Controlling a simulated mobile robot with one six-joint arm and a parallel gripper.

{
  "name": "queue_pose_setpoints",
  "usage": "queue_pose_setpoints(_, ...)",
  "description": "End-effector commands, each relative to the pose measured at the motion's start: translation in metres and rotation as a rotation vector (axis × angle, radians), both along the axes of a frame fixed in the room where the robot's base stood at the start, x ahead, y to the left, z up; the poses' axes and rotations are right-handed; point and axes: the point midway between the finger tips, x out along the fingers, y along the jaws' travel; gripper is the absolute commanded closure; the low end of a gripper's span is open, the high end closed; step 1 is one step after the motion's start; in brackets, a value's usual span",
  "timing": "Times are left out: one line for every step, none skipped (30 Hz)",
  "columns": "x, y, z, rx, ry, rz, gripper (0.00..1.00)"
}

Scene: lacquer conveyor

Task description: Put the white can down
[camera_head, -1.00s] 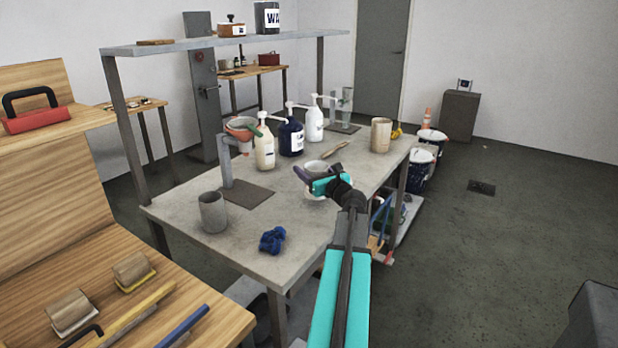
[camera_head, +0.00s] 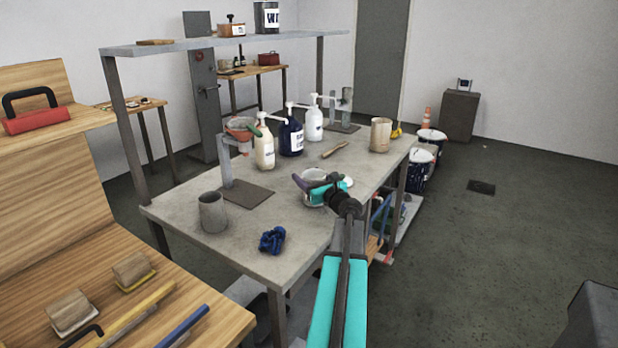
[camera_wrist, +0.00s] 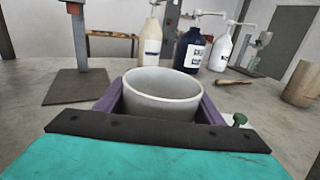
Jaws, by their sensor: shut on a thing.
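The white can (camera_wrist: 160,90) is an open, empty-looking cup with its mouth facing up. It sits between the purple fingers of my gripper (camera_wrist: 160,106), which is shut on its sides. In the head view, the can (camera_head: 313,174) and my gripper (camera_head: 320,188) are over the right front part of the grey worktable (camera_head: 220,260). The can looks upright. Its base is hidden behind my gripper in the wrist view, so I cannot tell for sure whether it touches the tabletop.
Pump bottles, white (camera_head: 314,124), navy (camera_head: 291,138) and cream (camera_head: 264,150), stand behind the can. A wooden stick (camera_head: 334,149) and beige pot (camera_head: 381,135) lie beyond it.

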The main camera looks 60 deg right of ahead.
Motion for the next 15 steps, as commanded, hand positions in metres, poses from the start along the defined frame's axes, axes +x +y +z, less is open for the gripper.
queue_pose_setpoints(0.0, 0.0001, 0.0005, 0.0, -0.001, 0.0, 0.69)
queue_pose_setpoints(0.0001, 0.0, -0.0001, 0.0, -0.001, 0.0, 0.69)
queue_pose_setpoints(0.0, 0.0001, -0.0011, 0.0, -0.001, 0.0, 0.69)
queue_pose_setpoints(0.0001, 0.0, -0.0018, 0.0, -0.001, 0.0, 0.69)
queue_pose_setpoints(0.0001, 0.0, -0.0024, 0.0, -0.001, 0.0, 0.69)
queue_pose_setpoints(0.0002, 0.0001, -0.0027, 0.0, 0.0, 0.0, 0.35)
queue_pose_setpoints(0.0002, 0.0001, -0.0024, 0.0, 0.0, 0.0, 0.3)
queue_pose_setpoints(0.0002, 0.0001, -0.0024, 0.0, 0.0, 0.0, 0.24)
queue_pose_setpoints(0.0002, 0.0001, -0.0024, 0.0, 0.0, 0.0, 0.19)
queue_pose_setpoints(0.0002, 0.0001, -0.0023, 0.0, 0.0, 0.0, 0.19)
queue_pose_setpoints(0.0002, 0.0002, -0.0023, 0.0, 0.0, 0.0, 0.19)
queue_pose_setpoints(0.0002, 0.0002, -0.0023, 0.0, 0.0, 0.0, 0.19)
queue_pose_setpoints(0.0002, 0.0002, -0.0023, 0.0, 0.0, 0.0, 0.19)
queue_pose_setpoints(0.0002, 0.0002, -0.0023, 0.0, 0.0, 0.0, 0.19)
queue_pose_setpoints(0.0002, 0.0002, -0.0023, 0.0, 0.0, 0.0, 0.19)
